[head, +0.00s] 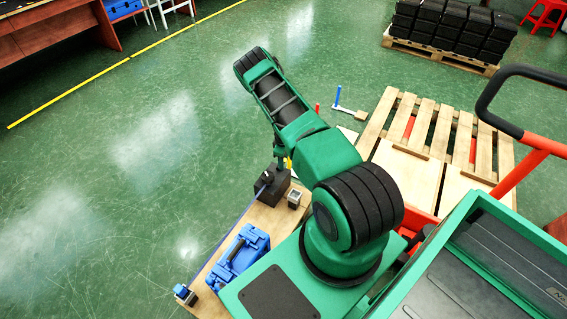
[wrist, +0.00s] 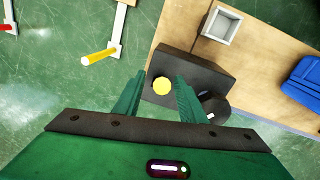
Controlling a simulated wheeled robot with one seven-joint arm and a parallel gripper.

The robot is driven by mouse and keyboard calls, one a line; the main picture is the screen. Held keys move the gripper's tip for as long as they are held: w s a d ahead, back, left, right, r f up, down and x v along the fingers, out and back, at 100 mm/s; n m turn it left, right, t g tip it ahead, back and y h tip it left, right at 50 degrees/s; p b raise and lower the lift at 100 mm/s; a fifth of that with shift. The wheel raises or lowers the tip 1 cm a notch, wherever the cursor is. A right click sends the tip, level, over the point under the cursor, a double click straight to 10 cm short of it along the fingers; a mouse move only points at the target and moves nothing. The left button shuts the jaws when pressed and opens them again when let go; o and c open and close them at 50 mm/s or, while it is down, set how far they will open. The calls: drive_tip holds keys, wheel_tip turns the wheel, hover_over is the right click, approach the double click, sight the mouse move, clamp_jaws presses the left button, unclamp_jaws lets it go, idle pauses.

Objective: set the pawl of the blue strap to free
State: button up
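A dark block (head: 272,186) with a black drum on its side sits at the far end of the wooden board; it also shows in the wrist view (wrist: 196,68). A round yellow knob (wrist: 161,86) lies over the block, between my fingers. A thin blue strap (head: 222,240) runs from the drum along the board's left edge to a small blue-and-dark fitting (head: 185,294). My gripper (wrist: 158,92) is open, one finger on each side of the knob; contact cannot be told. I cannot make out the pawl's setting. In the head view my arm partly hides the gripper.
A small square metal cup (wrist: 221,25) stands beside the block. A blue case (head: 238,255) lies on the board. A yellow-tipped lever (wrist: 100,57) and a red-tipped one (wrist: 8,28) are to the left in the wrist view. A wooden pallet (head: 437,125) is to the right.

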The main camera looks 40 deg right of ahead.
drive_tip(key=shift+f, duration=0.3)
